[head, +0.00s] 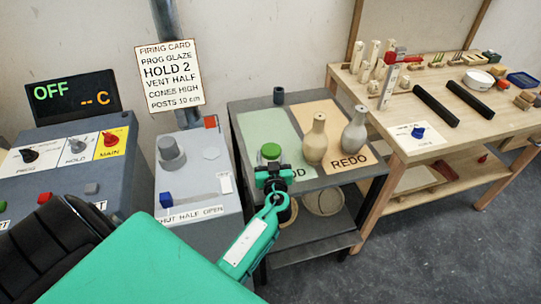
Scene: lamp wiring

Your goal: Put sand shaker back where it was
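A round green-topped object (270,151) shows just beyond my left gripper (273,172), over the green half of the grey cart top. Its lower part is hidden behind the black gripper. I cannot tell whether the fingers hold it, nor whether it is the sand shaker. No object is clearly marked as the sand shaker. My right gripper is not in view.
A beige bottle (315,143) and a grey bottle (354,131) stand on the orange REDO area (349,161). Left are a grey box (200,182) and a control panel (68,153). A wooden bench (425,125) with tools stands right. Floor (425,250) is clear at lower right.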

